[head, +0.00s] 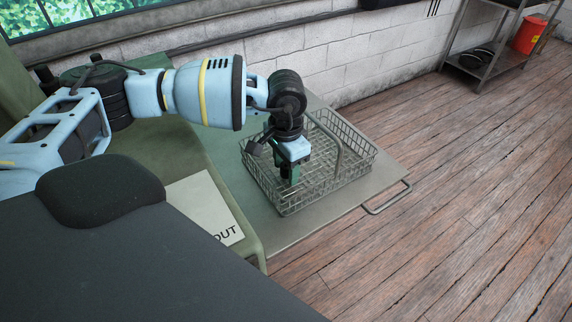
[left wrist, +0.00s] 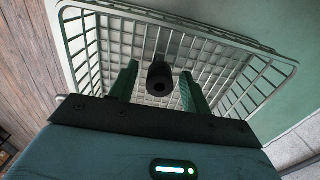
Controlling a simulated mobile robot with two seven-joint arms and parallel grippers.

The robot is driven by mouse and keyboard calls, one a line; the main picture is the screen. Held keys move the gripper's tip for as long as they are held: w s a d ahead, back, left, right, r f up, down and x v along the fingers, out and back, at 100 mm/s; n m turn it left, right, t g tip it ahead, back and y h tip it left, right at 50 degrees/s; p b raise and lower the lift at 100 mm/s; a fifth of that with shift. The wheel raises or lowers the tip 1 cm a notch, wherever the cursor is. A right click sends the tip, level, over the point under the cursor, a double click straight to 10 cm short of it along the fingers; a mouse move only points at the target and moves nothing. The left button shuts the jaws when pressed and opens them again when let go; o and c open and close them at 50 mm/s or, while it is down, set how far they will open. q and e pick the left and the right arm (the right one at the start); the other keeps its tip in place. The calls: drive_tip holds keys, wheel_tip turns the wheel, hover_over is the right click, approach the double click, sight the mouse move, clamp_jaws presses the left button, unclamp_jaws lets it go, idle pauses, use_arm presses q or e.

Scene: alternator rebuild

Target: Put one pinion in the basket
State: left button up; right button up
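The wire basket (head: 362,166) sits on a grey-green surface and also fills much of the left wrist view (left wrist: 84,52). My left gripper (head: 289,180) points down inside the basket, towards its left side. In the left wrist view its two green fingers (left wrist: 158,85) stand apart. A dark round pinion (left wrist: 160,76) with a hole in its end shows between the fingers, with a gap on each side. It is over the basket's mesh floor; I cannot tell whether it rests on the mesh. The pinion is hidden in the head view. My right gripper is not in view.
A looped handle (head: 388,199) sticks out from the surface's right edge. A sheet with "OUT" (head: 204,205) lies left of the basket. A white block wall runs behind. A metal shelf (head: 490,62) and red bucket (head: 528,35) stand far right. The wooden floor is clear.

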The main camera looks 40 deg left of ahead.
use_arm(q)
wheel_tip(320, 180, up, 12)
drive_tip(key=shift+r+b, duration=0.2)
drive_tip(key=shift+b, duration=0.1)
idle(0.4)
drive_tip(key=shift+d+f, duration=0.1)
